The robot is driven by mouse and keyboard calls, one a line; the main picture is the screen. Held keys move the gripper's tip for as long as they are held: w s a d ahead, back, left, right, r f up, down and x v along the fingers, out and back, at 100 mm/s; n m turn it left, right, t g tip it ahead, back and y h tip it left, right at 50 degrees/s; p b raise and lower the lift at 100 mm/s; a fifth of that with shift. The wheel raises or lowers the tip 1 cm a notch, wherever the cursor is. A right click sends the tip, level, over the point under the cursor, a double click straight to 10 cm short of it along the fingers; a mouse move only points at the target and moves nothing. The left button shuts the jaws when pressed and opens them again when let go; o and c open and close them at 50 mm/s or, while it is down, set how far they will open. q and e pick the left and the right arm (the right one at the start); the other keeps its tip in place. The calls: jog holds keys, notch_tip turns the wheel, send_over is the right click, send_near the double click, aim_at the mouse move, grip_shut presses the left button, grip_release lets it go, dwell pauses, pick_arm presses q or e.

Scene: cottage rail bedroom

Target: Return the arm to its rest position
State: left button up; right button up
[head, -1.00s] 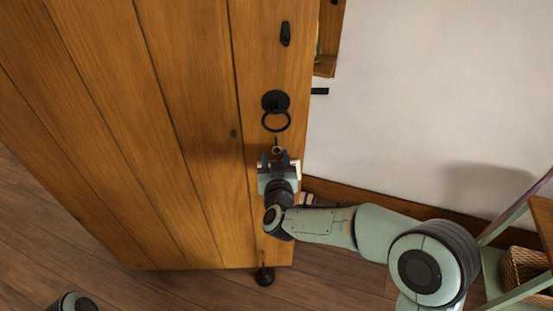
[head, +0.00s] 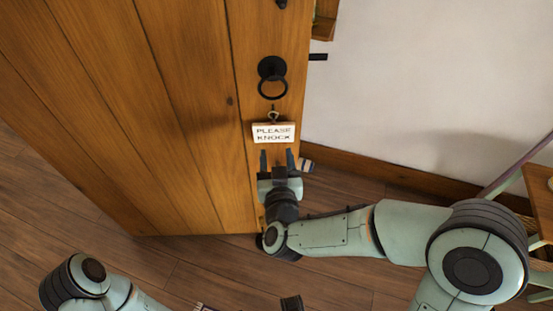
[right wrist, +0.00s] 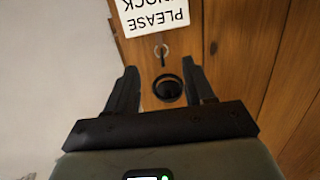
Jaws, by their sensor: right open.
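My right gripper (head: 277,160) is open and empty, its two fingers pointing at the wooden door just below a white sign reading "PLEASE KNOCK" (head: 273,132). The sign hangs from a small hook on the door, under the black ring handle (head: 272,78). In the right wrist view the open fingers (right wrist: 163,88) have the sign (right wrist: 155,14) above and beyond them, apart from it. My left arm shows at the lower left of the head view; its fingers cannot be seen.
The plank door (head: 170,110) fills the left and centre. A white wall (head: 420,90) stands at right. A wooden shelf unit (head: 540,205) stands at the right edge, near my right elbow. Wooden floor (head: 200,270) lies open below the door.

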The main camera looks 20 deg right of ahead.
jog(key=shift+s+a+r, duration=0.15)
jog(key=shift+s, duration=0.3)
jog(key=s+d+f+g+y, duration=0.15)
jog(key=s+f+g, duration=0.3)
jog(key=f, duration=1.15)
jog(key=s+f+g+y, duration=0.3)
jog(key=s+f+g, duration=0.15)
jog(key=f, duration=1.15)
jog(key=s+f+m+g+y, duration=0.1)
jog(key=s+f+g, duration=0.4)
jog(key=s, duration=0.5)
jog(key=s+f+m+g+y, duration=0.1)
jog(key=s+f+g+y, duration=0.15)
jog(key=s+f, duration=0.6)
pick_arm(q)
notch_tip(320, 180, up, 13)
jog(key=p, duration=1.3)
jog(key=shift+w+f+g, duration=0.15)
jog(key=shift+w+g, duration=0.15)
pick_arm(e)
notch_tip(320, 180, up, 14)
jog(key=h, duration=0.1)
jog(key=shift+w+a+g, duration=0.15)
jog(key=shift+a+g, duration=0.15)
jog(key=shift+g, duration=0.15)
